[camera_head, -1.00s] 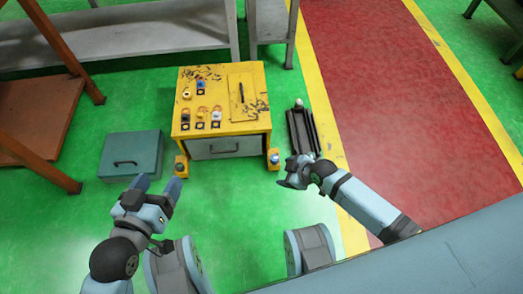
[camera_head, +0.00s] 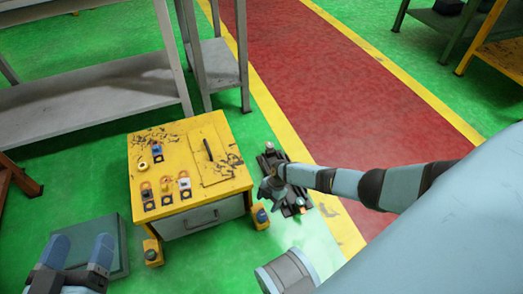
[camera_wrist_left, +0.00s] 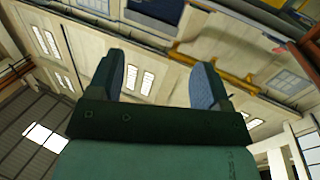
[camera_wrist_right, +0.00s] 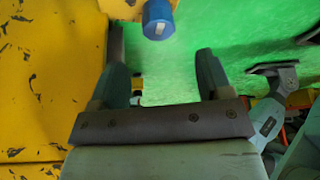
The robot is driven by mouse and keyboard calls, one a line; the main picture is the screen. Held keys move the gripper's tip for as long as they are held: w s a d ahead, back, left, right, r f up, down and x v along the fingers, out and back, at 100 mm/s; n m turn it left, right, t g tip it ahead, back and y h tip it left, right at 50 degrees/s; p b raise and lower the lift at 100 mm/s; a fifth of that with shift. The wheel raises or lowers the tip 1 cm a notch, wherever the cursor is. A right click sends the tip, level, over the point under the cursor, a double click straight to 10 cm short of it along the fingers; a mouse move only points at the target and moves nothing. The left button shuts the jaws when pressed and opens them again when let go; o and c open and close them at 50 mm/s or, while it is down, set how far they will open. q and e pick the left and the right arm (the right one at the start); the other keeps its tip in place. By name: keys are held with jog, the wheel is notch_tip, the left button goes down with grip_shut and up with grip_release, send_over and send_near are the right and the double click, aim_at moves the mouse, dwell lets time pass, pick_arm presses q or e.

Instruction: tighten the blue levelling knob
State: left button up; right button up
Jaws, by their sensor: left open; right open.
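The blue levelling knob (camera_head: 262,216) sits on a yellow foot (camera_head: 260,224) at the front right corner of the yellow cabinet (camera_head: 192,145). In the right wrist view the blue knob (camera_wrist_right: 158,20) shows at the top, roughly in line with the gap between my open, empty fingers (camera_wrist_right: 160,52) and beyond their tips. In the head view my right gripper (camera_head: 268,189) is beside the cabinet, just above the knob in the picture; its fingers are hard to make out. My left gripper (camera_head: 78,246) is open and empty at the lower left, far from the knob.
Another foot (camera_head: 152,252) stands at the cabinet's front left. A grey-green case (camera_head: 117,262) lies near my left gripper. Small parts lie on the cabinet top.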

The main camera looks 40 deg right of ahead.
aim_at(262, 215)
jog(key=b+x, duration=0.2)
jog(key=x, duration=0.4)
jog(key=shift+w+a+f+b, duration=0.1)
jog(key=shift+f+b, duration=0.2)
jog(key=shift+b, duration=0.05)
jog(key=shift+a+f, duration=0.1)
jog(key=shift+f, duration=0.15)
jog(key=shift+a+f, duration=0.1)
jog(key=shift+f, duration=0.1)
pick_arm(q)
jog(key=w+m, duration=0.1)
jog(key=a+m+t, duration=0.1)
jog(key=shift+w+a+r+m+h, duration=0.1)
jog(key=shift+w+r+m+h, duration=0.15)
jog(key=shift+w+m+h, duration=0.15)
pick_arm(e)
jog(key=c, duration=0.9)
jog(key=shift+m, duration=0.3)
jog(key=shift+c, duration=0.2)
